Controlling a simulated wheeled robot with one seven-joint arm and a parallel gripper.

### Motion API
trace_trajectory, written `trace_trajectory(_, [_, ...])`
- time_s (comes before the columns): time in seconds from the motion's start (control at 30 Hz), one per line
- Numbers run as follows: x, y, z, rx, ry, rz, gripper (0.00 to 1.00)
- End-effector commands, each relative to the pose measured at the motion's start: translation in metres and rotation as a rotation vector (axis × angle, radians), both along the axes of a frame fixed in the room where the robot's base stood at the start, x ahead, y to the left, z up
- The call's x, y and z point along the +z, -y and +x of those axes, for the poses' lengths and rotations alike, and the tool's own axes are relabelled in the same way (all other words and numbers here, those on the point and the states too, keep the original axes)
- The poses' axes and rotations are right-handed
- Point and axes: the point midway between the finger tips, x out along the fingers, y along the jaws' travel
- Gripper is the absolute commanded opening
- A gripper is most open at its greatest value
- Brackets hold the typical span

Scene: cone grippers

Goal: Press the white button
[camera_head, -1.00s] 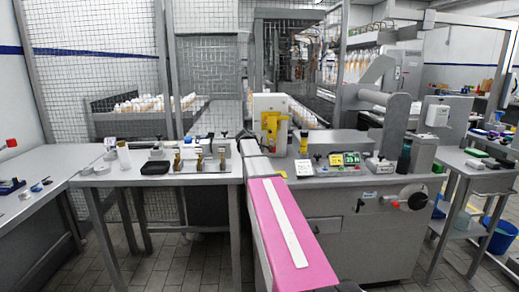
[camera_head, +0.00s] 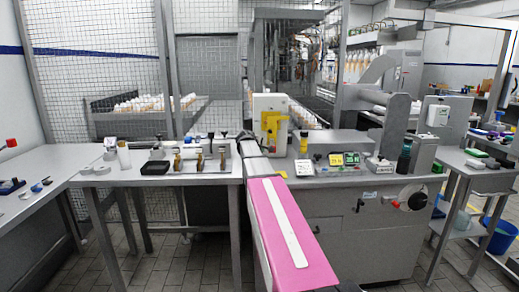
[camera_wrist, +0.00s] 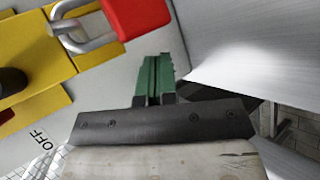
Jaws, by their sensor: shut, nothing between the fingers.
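I cannot make out a white button in either view. My gripper (camera_wrist: 160,78) shows in the wrist view, with its green fingers shut together and nothing between them. Its fingertips are close to a pale grey surface (camera_wrist: 125,70) marked OFF. A yellow plate (camera_wrist: 35,65) with a red padlock (camera_wrist: 137,15) is at the upper left, apart from the fingers. In the head view, a grey machine (camera_head: 355,235) stands right of centre, with small displays (camera_head: 343,160) on its top. My gripper cannot be picked out in the head view.
A pink surface with a white strip (camera_head: 283,222) runs toward the camera. A table (camera_head: 105,178) at the left holds small items. A side table (camera_head: 470,182) stands at the right, near a blue bucket (camera_head: 498,235). A wire mesh fence (camera_head: 95,60) stands behind.

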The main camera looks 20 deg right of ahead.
Motion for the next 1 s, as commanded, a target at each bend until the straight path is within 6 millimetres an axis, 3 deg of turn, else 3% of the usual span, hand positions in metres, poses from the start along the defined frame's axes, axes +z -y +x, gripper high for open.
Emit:
trace_trajectory(0.27, [0.000,-0.001,-0.004,0.000,0.000,0.000,0.00])
trace_trajectory(0.8, [0.000,-0.013,-0.047,0.000,0.000,0.000,0.00])
trace_trajectory(1.0, [0.000,-0.014,-0.048,0.000,0.000,0.000,0.00])
